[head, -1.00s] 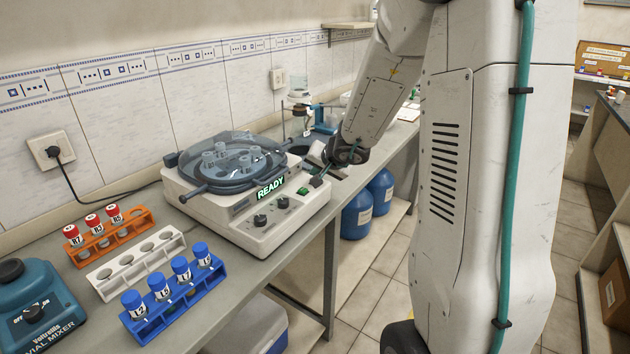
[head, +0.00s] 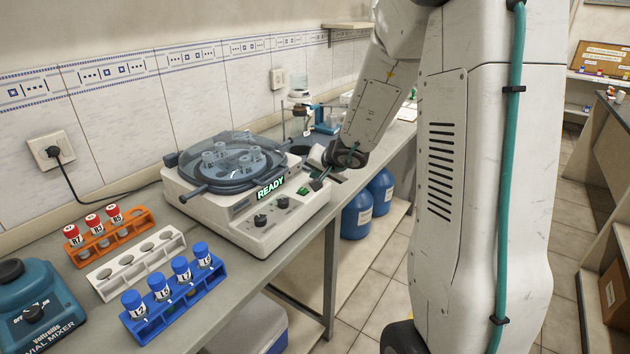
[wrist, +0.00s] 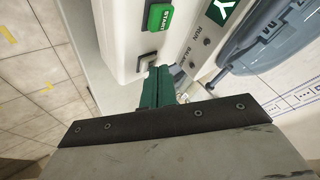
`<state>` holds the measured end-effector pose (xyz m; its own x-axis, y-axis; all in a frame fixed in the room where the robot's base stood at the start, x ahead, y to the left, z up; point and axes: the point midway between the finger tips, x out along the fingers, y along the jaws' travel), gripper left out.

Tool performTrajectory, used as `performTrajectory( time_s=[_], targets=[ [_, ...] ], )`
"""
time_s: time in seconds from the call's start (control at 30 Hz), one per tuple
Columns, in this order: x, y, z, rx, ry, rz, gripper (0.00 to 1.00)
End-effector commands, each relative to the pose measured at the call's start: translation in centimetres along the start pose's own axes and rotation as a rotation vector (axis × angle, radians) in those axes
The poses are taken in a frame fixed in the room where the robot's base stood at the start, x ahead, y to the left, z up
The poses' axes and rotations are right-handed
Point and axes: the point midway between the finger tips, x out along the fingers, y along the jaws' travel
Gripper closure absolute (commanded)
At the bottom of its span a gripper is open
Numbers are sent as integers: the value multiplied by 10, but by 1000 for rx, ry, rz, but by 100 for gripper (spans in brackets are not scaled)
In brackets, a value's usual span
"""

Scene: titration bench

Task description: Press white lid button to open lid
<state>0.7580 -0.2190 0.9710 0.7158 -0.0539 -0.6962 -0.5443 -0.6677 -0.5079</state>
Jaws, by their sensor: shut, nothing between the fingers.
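The white centrifuge (head: 240,224) stands on the bench with its display reading READY. Its clear, bluish lid (head: 222,160) is down over the rotor. The wrist view shows the green START button (wrist: 159,18) on the front panel. Below it is a small pale button in a dark frame (wrist: 147,58), which seems to be the white lid button. My gripper (wrist: 158,72) is shut and empty, its dark green fingertips right at this button and covering part of it. I cannot tell if they touch it. In the head view my gripper (head: 316,183) is at the panel's right end.
Orange (head: 139,221), white (head: 106,290) and blue (head: 145,334) racks stand left of the centrifuge, the orange and blue ones holding capped vials. A teal vial mixer (head: 35,310) is at the lower left. Blue drums (head: 357,214) stand below the bench.

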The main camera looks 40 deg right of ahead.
Motion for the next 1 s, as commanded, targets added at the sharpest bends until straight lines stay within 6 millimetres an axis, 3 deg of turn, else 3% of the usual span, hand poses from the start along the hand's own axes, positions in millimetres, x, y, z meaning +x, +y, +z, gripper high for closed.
performTrajectory(
  time_s=[0.47, 1.0],
  targets=[
    [1, 1, 1, 0, -1, 1, 100],
    [-11, -7, -8, 0, -1, 1, 100]
  ],
)
